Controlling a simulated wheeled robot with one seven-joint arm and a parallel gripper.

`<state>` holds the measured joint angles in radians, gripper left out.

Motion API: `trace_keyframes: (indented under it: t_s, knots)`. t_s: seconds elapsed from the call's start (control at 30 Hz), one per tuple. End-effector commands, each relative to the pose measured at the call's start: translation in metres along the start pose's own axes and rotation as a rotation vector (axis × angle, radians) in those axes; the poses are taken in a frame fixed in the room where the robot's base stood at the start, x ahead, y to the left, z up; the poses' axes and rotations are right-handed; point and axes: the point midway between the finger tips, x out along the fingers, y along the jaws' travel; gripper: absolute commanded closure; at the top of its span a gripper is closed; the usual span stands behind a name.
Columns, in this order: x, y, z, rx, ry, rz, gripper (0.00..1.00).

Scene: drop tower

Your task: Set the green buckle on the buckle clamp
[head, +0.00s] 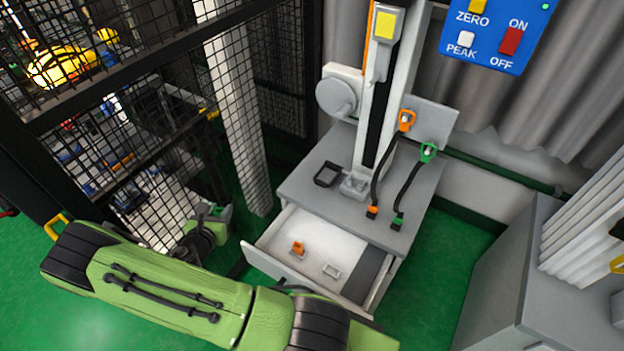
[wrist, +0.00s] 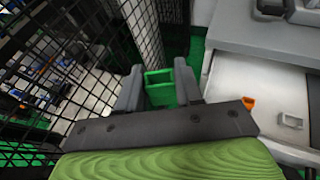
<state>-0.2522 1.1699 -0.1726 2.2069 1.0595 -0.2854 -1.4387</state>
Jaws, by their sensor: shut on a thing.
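My gripper (wrist: 158,86) is shut on the green buckle (wrist: 159,88), a hollow green block between its two grey fingers. In the head view the green buckle (head: 219,210) shows beside the mesh cage, left of the open drawer and well away from the tower. A grey block at the foot of the tower column, which looks like the buckle clamp (head: 354,187), stands on the grey cabinet top. No buckle is visible on it. Part of it seems to show at the top right of the wrist view (wrist: 306,12). The fingertips are partly hidden in the head view.
The open drawer (head: 268,262) holds an orange buckle (head: 298,248) and an empty pale holder (head: 331,270). A black frame (head: 327,174) lies left of the clamp. Orange-ended (head: 406,121) and green-ended (head: 428,152) straps stand right. A mesh cage (head: 170,150) is close to my gripper.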

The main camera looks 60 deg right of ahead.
Motion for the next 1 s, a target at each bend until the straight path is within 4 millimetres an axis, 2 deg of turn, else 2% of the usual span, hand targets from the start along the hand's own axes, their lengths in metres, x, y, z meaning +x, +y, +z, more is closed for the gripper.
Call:
trace_keyframes:
  t_s: [0.03, 0.2, 0.27, 0.4, 0.47, 0.6, 0.73, 0.83, 0.93, 1.0]
  knots:
    - [0.022, -0.018, 0.01, 0.018, -0.002, -0.039, 0.98]
    - [0.08, -0.08, 0.042, 0.059, -0.003, -0.129, 0.98]
    - [0.098, -0.104, 0.054, 0.071, -0.003, -0.16, 0.98]
    - [0.13, -0.167, 0.08, 0.101, -0.005, -0.229, 0.98]
    - [0.14, -0.196, 0.09, 0.114, -0.006, -0.258, 0.98]
    - [0.155, -0.266, 0.113, 0.143, -0.007, -0.328, 0.98]
    - [0.16, -0.323, 0.13, 0.166, -0.006, -0.382, 0.98]
    - [0.159, -0.353, 0.137, 0.176, -0.005, -0.408, 0.98]
    - [0.159, -0.367, 0.14, 0.178, -0.003, -0.421, 0.98]
    - [0.162, -0.37, 0.132, 0.177, 0.001, -0.425, 0.98]
